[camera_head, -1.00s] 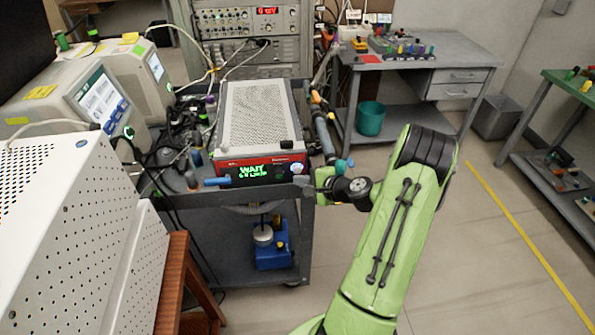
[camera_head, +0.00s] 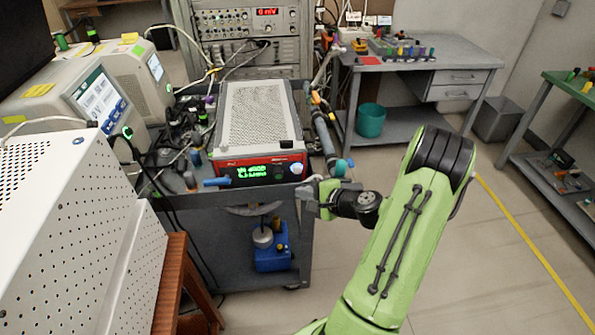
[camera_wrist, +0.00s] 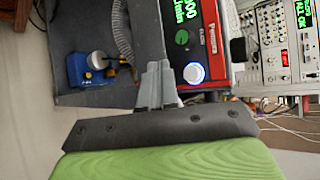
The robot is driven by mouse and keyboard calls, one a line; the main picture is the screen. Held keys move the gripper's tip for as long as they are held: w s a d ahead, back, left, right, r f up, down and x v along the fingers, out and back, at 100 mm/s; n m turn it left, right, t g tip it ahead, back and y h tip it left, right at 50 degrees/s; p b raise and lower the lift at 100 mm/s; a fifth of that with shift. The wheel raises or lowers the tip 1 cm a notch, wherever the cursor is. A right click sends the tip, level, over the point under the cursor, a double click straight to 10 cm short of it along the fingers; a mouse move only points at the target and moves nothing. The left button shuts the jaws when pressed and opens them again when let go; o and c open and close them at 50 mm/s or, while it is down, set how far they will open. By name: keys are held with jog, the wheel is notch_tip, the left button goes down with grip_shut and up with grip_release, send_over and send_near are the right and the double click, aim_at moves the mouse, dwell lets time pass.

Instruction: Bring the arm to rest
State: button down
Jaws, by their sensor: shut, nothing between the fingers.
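My green arm reaches up from the bottom of the head view and bends at a black joint. My gripper (camera_head: 309,193) points left, just in front of the right end of the cart's front edge. In the wrist view my gripper (camera_wrist: 157,72) shows two grey fingers closed together with nothing between them. Behind the fingertips is the red-fronted classifier (camera_head: 258,170) with a green display and a lit knob. Its front also shows in the wrist view (camera_wrist: 203,40). I cannot tell whether the fingers touch the cart.
The dark cart (camera_head: 235,197) carries the classifier, cables and tubing. A blue device (camera_head: 272,258) sits on its lower shelf. A white perforated box (camera_head: 70,225) stands at the left. A grey workbench (camera_head: 425,65) stands behind. The floor right of my arm is clear.

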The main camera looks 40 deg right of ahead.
jog(key=s+a+r+n+g+y+p, duration=0.1)
jog(key=a+r+n+g+p, duration=0.15)
jog(key=a+r+n, duration=0.6)
jog(key=s+a+r+n+g+y+p, duration=0.1)
jog(key=a+r+n+g, duration=0.35)
jog(key=a, duration=0.65)
jog(key=s+a+r+n+h+p, duration=0.1)
jog(key=s+a+r+n, duration=0.2)
jog(key=s+r, duration=0.2)
jog(key=s+a+r+n+h+p, duration=0.2)
jog(key=s+a+r+n, duration=0.1)
jog(key=s, duration=0.8)
notch_tip(320, 180, up, 3)
jog(key=shift+f+n, duration=0.15)
jog(key=shift+n, duration=0.65)
